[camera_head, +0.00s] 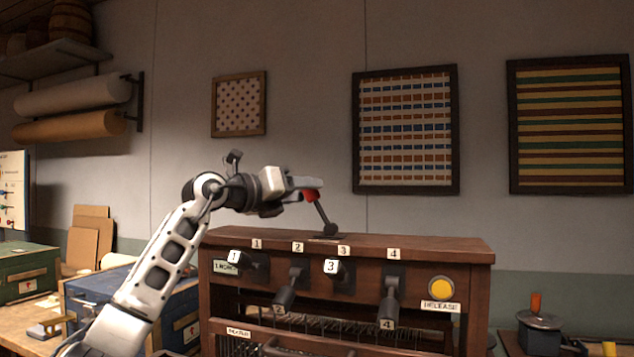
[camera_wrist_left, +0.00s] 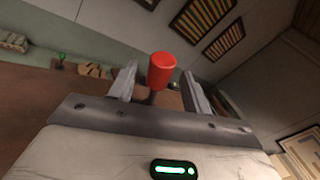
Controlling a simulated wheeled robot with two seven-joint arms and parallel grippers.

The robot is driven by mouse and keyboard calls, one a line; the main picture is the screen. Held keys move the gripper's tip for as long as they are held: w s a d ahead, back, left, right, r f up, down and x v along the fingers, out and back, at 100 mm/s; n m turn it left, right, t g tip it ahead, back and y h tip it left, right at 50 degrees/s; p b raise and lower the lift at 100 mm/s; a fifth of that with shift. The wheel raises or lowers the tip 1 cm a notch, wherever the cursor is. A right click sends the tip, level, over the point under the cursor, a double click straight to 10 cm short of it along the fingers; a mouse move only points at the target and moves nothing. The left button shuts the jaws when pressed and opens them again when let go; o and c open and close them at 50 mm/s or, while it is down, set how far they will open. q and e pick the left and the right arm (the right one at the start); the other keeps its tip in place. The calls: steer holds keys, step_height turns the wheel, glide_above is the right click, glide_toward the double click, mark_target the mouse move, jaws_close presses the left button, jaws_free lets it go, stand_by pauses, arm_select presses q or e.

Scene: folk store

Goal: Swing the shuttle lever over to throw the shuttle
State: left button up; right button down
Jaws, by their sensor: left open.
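The shuttle lever (camera_head: 324,213) stands on top of the wooden loom cabinet (camera_head: 440,246). It has a dark shaft and a red knob, and its knob end tilts to the left. In the left wrist view the red knob (camera_wrist_left: 161,70) sits between the two finger pads. My left gripper (camera_head: 308,189) reaches in from the left at the knob. Its fingers (camera_wrist_left: 160,86) are open, on either side of the knob, with gaps visible. Part of the knob is hidden by the gripper in the head view. My right gripper is not in view.
The cabinet front carries several numbered levers, among them lever 3 (camera_head: 332,267) and lever 4 (camera_head: 389,307), and a yellow release button (camera_head: 441,288). A blue box (camera_head: 80,296) stands left of the cabinet. The space above the cabinet top, right of the lever, is clear.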

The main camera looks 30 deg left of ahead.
arm_select(q)
steer(key=shift+p+x, duration=0.45)
steer(key=shift+x, duration=1.7)
jaws_close()
